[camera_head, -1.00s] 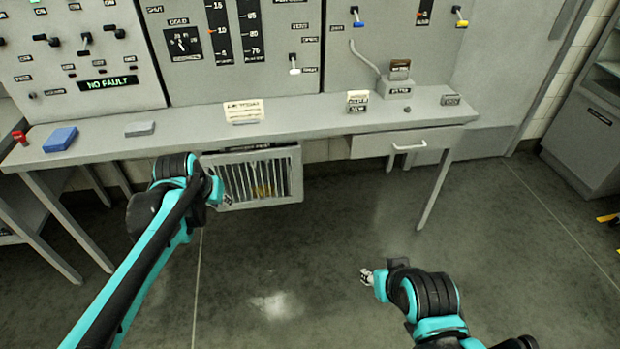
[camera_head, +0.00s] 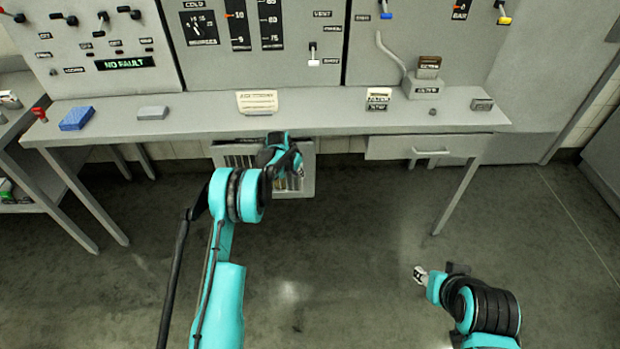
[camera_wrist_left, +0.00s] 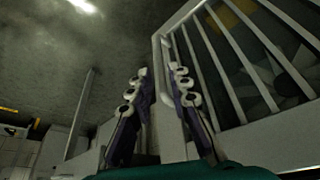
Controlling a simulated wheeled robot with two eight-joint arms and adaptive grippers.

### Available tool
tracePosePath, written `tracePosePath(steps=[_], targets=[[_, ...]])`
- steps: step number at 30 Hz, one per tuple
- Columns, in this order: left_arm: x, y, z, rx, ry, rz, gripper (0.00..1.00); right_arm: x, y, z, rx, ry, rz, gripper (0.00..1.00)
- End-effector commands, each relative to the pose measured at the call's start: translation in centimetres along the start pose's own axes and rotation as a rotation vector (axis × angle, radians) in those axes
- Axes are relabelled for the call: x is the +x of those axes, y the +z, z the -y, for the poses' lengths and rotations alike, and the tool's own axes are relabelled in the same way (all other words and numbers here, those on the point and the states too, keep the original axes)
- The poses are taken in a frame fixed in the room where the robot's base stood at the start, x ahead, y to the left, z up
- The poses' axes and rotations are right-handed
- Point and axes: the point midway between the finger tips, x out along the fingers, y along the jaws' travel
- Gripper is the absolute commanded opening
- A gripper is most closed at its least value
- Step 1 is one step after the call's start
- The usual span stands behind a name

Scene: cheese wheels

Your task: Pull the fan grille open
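The fan grille (camera_head: 308,182) is a pale framed panel with slats under the console desk. My left arm and wrist cover much of it in the head view. In the left wrist view, the grille's slats (camera_wrist_left: 222,62) and pale frame fill the right side, and a thin upright handle (camera_wrist_left: 157,50) shows on its left edge. My left gripper (camera_wrist_left: 160,70) is open, its two fingers apart on either side of the handle's lower part; contact cannot be told. My right gripper (camera_head: 419,273) is over the floor at the lower right, away from the grille; its fingers are too small to judge.
The grey desk (camera_head: 215,125) stands above the grille. A drawer (camera_head: 400,147) with a handle is to the right, and a desk leg (camera_head: 458,195) stands below it. A blue box (camera_head: 76,118) lies on the desk. The floor (camera_head: 350,250) between my arms is clear.

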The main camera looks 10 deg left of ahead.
Motion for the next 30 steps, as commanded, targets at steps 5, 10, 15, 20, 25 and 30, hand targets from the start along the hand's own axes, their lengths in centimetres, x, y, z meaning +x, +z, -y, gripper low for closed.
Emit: tracePosePath(steps=[5,10,15,20,25,30], targets=[[2.6,0.1,0.0,0.001,0.001,0.000,0.19,0.9,0.7,0.0,0.000,0.000,0.000,0.40],[5.5,0.1,0.0,0.000,0.000,0.000,0.19,1.9,1.4,0.0,0.000,0.000,0.000,0.40],[7.2,0.1,0.0,0.000,0.000,0.000,0.19,2.5,1.8,0.0,0.000,0.000,0.000,0.40],[7.7,0.0,0.0,0.000,0.000,0.000,0.19,2.5,1.8,0.0,0.000,0.000,0.000,0.40],[7.6,0.0,0.0,0.000,0.000,0.000,0.19,2.5,1.8,0.0,0.000,0.000,0.000,0.40],[7.6,0.0,0.0,0.000,0.000,0.000,0.00,2.5,1.8,0.0,0.000,0.000,0.000,0.40]])
